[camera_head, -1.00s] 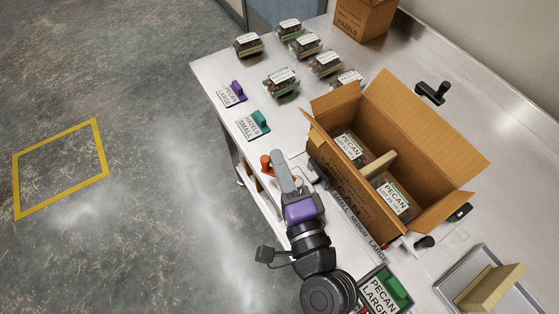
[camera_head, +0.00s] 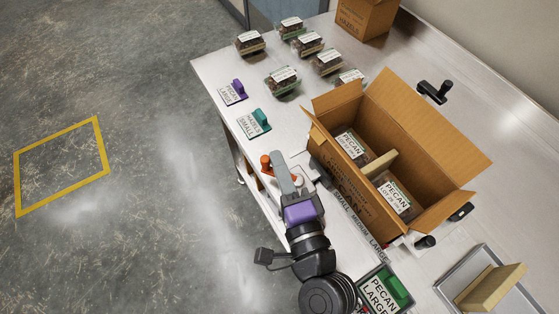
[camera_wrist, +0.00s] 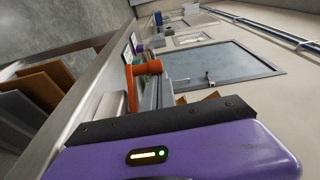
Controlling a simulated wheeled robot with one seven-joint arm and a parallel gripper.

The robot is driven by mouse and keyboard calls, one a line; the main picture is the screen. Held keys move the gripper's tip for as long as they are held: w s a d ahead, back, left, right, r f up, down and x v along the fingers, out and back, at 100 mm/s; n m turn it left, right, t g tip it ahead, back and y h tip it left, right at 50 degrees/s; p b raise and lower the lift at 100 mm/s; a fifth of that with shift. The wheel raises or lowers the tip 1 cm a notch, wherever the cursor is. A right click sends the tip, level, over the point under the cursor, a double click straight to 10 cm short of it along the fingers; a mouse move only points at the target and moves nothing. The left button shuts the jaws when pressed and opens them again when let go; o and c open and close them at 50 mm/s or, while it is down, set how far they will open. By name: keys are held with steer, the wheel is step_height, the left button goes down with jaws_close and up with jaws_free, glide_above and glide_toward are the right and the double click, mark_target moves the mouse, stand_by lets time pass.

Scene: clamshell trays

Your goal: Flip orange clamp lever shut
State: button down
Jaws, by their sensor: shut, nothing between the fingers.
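The orange clamp lever (camera_head: 266,163) shows at the table's left edge, just beyond the tip of my gripper (camera_head: 280,158). In the wrist view the orange lever (camera_wrist: 146,68) has a rounded knob at its end and stands out past the dark edge of my gripper. My gripper is shut and empty, close beside the lever. I cannot tell whether they touch. The base of the clamp is mostly hidden behind my gripper and arm.
An open cardboard box (camera_head: 358,190) with pecan trays stands right of my gripper. A green-handled PECAN LARGE stamp (camera_head: 397,290) and a metal tray (camera_head: 470,262) are nearer. Teal (camera_head: 261,118) and purple (camera_head: 239,88) label blocks lie farther along the left edge. Several clamshells (camera_head: 283,78) sit at the back.

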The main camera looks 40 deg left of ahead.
steer(key=shift+s+d, duration=0.3)
steer(key=shift+s, duration=0.4)
stand_by(0.3)
steer(key=shift+d, duration=0.15)
stand_by(0.4)
